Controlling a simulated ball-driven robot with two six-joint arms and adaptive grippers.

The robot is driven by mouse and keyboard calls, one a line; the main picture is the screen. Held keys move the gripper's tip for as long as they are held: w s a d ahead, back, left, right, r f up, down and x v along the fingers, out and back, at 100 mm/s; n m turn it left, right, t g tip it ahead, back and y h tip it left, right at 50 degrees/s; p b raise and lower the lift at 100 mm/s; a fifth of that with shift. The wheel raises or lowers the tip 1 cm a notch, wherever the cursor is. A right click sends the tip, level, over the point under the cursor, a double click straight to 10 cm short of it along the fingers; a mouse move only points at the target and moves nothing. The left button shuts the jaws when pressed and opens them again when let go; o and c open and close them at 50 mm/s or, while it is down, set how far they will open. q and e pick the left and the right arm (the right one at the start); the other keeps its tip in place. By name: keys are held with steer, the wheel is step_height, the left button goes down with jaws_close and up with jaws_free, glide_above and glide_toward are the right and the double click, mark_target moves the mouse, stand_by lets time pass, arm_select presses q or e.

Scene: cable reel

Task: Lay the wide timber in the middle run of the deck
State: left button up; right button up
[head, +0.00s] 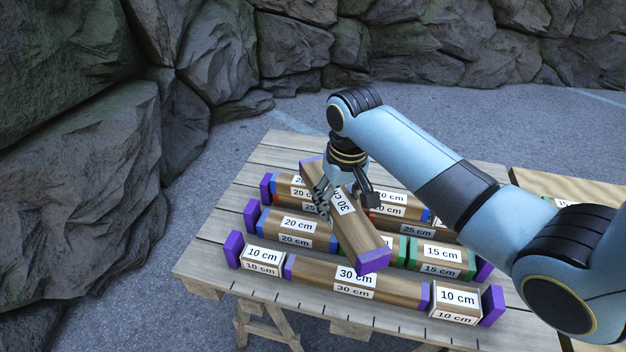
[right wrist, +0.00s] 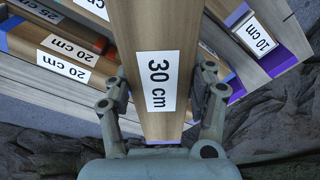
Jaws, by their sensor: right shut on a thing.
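The held timber (head: 358,225) is a wooden beam with purple ends and a 30 cm label. It is held aslant above the deck, its near end over the front run. My right gripper (head: 343,192) is shut on it; in the right wrist view its fingers (right wrist: 165,100) sit on both sides of the 30 cm timber (right wrist: 150,30). The middle run of the deck (head: 210,262) holds a blue-ended 20 cm timber (head: 296,232) at left and a green-ended 15 cm timber (head: 441,258) at right, between purple stops. The held timber hides part of what lies between. My left gripper is out of view.
The front run holds a 10 cm block (head: 262,258), a 30 cm timber (head: 355,283) and another 10 cm block (head: 456,302). The back run holds 20 cm timbers and a 25 cm timber (head: 415,230). Another wooden table (head: 535,184) stands at right. Rock walls stand behind.

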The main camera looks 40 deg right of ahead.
steer(key=w+n, duration=0.1)
steer(key=n, duration=0.1)
steer(key=w+r+n, duration=0.1)
steer(key=n, duration=0.2)
steer(key=w+a+n+y+p, duration=0.1)
steer(key=n, duration=0.1)
steer(key=shift+w+r+n, duration=0.15)
steer(key=shift+n, duration=0.15)
steer(key=shift+w+a+r+n, duration=0.1)
steer(key=shift+w+a+n, duration=0.2)
steer(key=shift+n, duration=0.4)
steer(key=shift+w+a+n, duration=0.1)
steer(key=shift+w+n, duration=0.15)
steer(key=shift+n, duration=0.55)
step_height(320, 180, down, 5)
steer(key=b, duration=0.5)
steer(key=shift+r, duration=0.2)
steer(key=shift+f+b, duration=0.7)
steer(key=shift+f, duration=1.1)
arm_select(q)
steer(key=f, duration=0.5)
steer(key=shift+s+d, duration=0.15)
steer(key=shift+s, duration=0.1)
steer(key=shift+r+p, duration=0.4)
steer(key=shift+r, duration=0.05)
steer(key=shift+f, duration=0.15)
arm_select(e)
steer(key=shift+f, duration=0.25)
steer(key=o, duration=1.6)
